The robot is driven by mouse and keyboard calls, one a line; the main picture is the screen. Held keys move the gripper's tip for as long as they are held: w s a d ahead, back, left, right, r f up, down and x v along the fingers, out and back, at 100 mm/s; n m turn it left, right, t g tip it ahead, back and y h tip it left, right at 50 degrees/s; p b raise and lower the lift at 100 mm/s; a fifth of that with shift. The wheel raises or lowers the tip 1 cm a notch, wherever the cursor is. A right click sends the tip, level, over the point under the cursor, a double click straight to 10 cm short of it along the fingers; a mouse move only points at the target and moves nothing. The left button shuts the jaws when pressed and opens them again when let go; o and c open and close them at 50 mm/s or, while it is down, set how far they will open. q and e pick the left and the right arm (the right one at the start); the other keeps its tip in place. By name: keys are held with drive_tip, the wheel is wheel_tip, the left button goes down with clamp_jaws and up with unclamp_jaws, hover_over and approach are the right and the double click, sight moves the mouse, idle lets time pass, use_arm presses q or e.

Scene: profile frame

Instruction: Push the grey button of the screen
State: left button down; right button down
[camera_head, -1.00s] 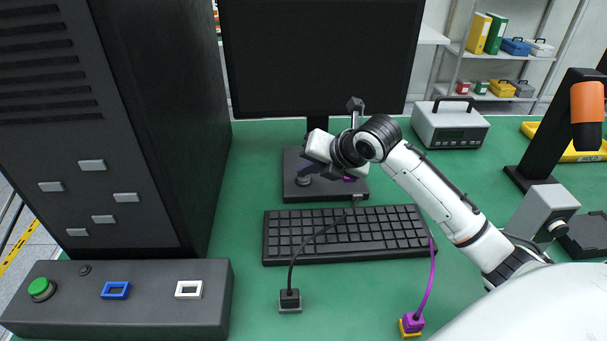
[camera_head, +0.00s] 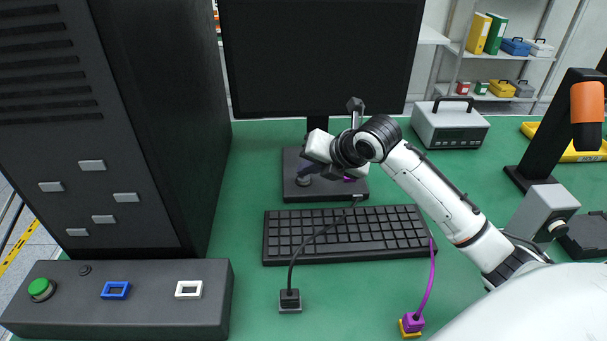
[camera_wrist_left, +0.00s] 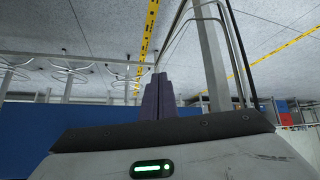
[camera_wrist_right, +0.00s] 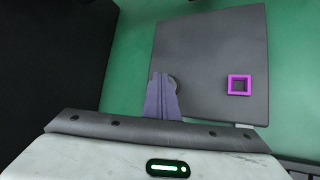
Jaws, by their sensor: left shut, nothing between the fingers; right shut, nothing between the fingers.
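The screen (camera_head: 318,55) stands at the back of the green table on a dark grey base (camera_head: 292,192). The round grey button (camera_head: 304,182) is on the left part of that base, and a purple square socket is on its right part (camera_wrist_right: 239,85). My right gripper (camera_head: 305,170) is shut and empty, with its fingertips right over the button. In the right wrist view the fingertips (camera_wrist_right: 160,75) partly cover the button (camera_wrist_right: 172,83); I cannot tell whether they touch it. My left gripper (camera_wrist_left: 158,77) is shut and empty, away from the table in its wrist view.
A keyboard (camera_head: 345,234) lies in front of the base. Black and purple cables end in plugs (camera_head: 290,299) (camera_head: 411,323) near the front. A tall dark cabinet (camera_head: 150,130) and a button box (camera_head: 130,318) stand left. A grey case (camera_head: 449,123) sits right.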

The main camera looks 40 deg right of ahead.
sight(307, 180)
drive_tip(key=shift+f, duration=0.1)
idle(0.3)
drive_tip(key=shift+s+f, duration=0.1)
drive_tip(key=shift+f, duration=0.4)
drive_tip(key=shift+r+p, duration=0.25)
drive_tip(key=shift+p, duration=0.45)
drive_tip(key=shift+r, duration=3.2)
